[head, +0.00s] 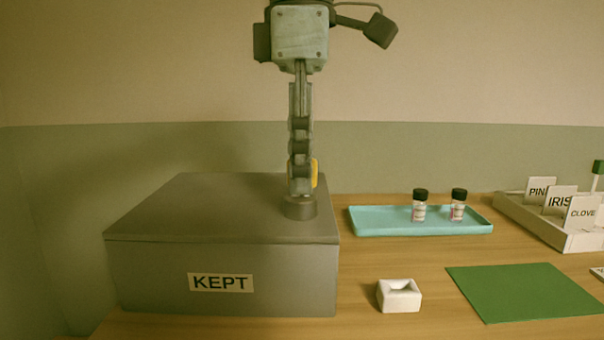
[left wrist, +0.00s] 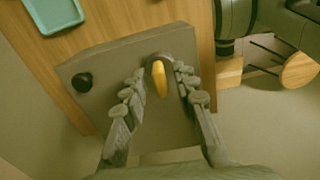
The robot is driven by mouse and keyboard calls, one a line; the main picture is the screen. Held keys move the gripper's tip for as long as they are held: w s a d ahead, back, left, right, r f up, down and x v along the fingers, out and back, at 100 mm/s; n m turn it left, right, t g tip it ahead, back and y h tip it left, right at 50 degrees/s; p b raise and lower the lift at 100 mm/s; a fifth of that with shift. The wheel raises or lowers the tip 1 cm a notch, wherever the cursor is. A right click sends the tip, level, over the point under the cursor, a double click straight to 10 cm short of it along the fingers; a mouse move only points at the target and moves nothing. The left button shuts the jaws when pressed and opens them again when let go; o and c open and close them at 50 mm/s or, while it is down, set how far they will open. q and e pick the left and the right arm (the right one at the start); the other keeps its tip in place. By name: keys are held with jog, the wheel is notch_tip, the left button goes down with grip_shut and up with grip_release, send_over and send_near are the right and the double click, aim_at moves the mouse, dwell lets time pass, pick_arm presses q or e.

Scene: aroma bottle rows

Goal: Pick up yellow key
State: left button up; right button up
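The yellow key (head: 315,173) shows as a small yellow sliver beside my left gripper (head: 301,184) in the head view. The gripper points down over the grey box marked KEPT (head: 165,278) and hides most of the key. In the left wrist view the key (left wrist: 160,79) stands between the two spread fingers of my left gripper (left wrist: 160,88), with visible gaps on both sides. A dark round fitting (head: 300,208) sits under the fingertips on the box top, and the key seems to stand in it. My right gripper is not in view.
A black knob (left wrist: 83,80) is on the box top in the left wrist view. Right of the box are a teal tray (head: 375,223) with two bottles, a small white block (head: 398,296), a green mat (head: 530,292) and a card rack (head: 530,222). Wood between them is clear.

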pick_arm(q)
grip_shut()
jog(key=shift+r, duration=0.15)
jog(key=shift+r, duration=0.3)
jog(key=r, duration=0.3)
jog(key=shift+s+a+r, duration=0.15)
jog(key=shift+s+r, duration=0.05)
jog(key=shift+r, duration=0.15)
jog(key=s+a+r, duration=0.6)
jog(key=s, duration=0.3)
jog(key=shift+a+r, duration=0.2)
jog(key=shift+a, duration=0.1)
